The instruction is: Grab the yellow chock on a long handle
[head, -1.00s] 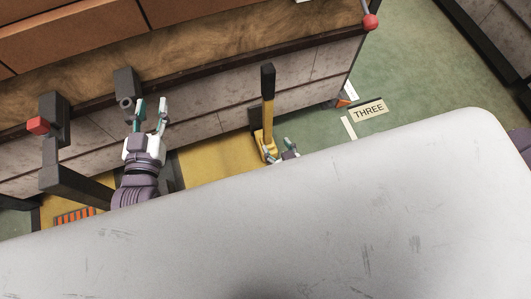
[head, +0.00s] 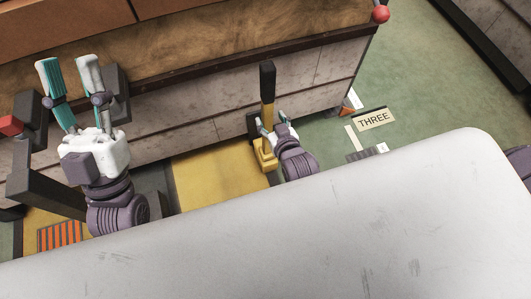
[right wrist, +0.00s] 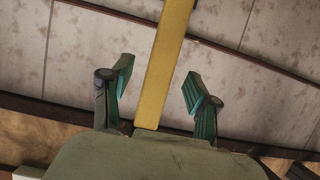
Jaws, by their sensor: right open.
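The yellow chock (head: 265,158) stands on the floor against the stone-faced wall, its long yellow handle rising to a black grip (head: 267,80). My right gripper (head: 270,124) is open at the lower part of the handle in the head view. In the right wrist view the yellow handle (right wrist: 164,65) runs between the two open fingers (right wrist: 157,88), touching neither that I can see. My left gripper (head: 64,68) is open and empty, raised near the wall at the left. The chock's base is partly hidden by the right gripper in the head view.
A long wall with a wooden ledge (head: 200,75) stands behind the handle. Dark brackets (head: 112,90) stick out at the left. A large pale surface (head: 280,240) fills the foreground.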

